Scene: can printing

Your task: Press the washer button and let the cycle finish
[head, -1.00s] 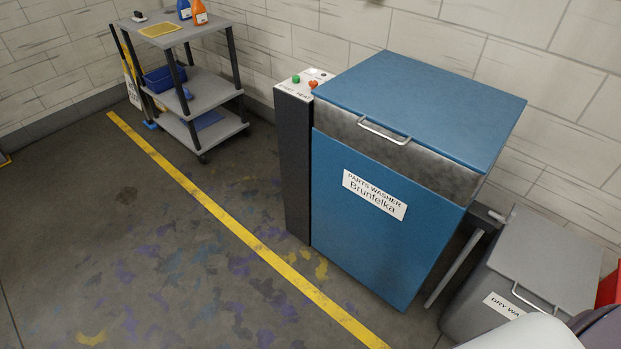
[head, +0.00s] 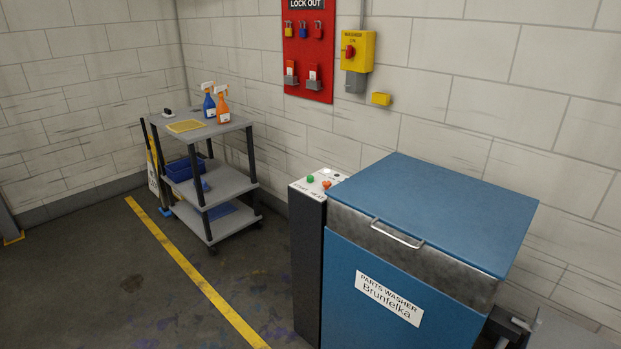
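The parts washer (head: 400,290) is a blue cabinet at the right with a sign reading "PARTS WASHER Brunfelka". Its blue lid (head: 435,212) is shut, with a metal handle (head: 397,234) at the front. A black control column (head: 308,265) stands at its left side. On the column's pale top are a green button (head: 310,179), a red-orange knob (head: 326,184) and a small white light or button. The lettering there is too small to read fully. Neither of my grippers is in view.
A grey cart (head: 232,186) with spray bottles (head: 223,106) stands left of the washer. A red lockout board (head: 308,60) and a yellow washer switch box (head: 357,50) hang on the wall. Floor left of the yellow line (head: 190,270) is clear.

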